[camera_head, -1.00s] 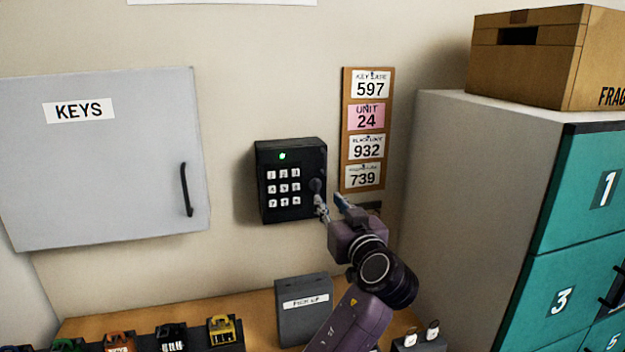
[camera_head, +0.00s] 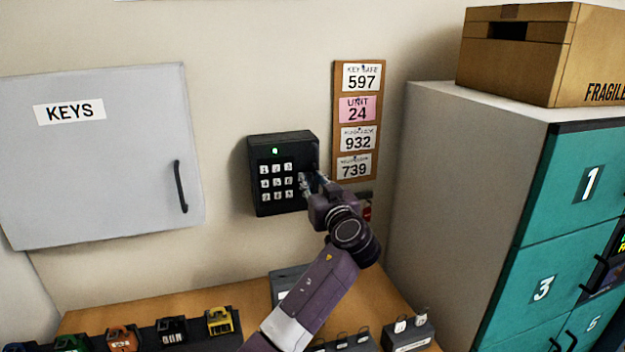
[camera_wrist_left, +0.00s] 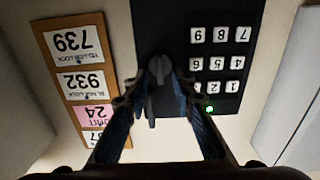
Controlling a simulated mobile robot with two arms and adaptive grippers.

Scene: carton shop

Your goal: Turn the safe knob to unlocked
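The black key safe (camera_head: 263,205) is on the wall, with a white keypad and a lit green light. Its grey knob (camera_wrist_left: 159,72) shows in the left wrist view, where the picture is upside down. The knob's handle lies along the picture's vertical. My left gripper (camera_head: 313,182) is at the right side of the safe's face and largely hides the knob in the head view. In the left wrist view, the gripper's (camera_wrist_left: 158,92) fingers are apart, one on each side of the knob. I cannot tell whether they touch it. My right gripper is not in view.
A board (camera_head: 356,188) with number cards hangs right of the safe. A grey KEYS cabinet (camera_head: 110,160) is on the left wall. Teal lockers (camera_head: 560,240) with a carton (camera_head: 515,60) on top stand right. Coloured padlocks line the wooden bench (camera_head: 180,304) below.

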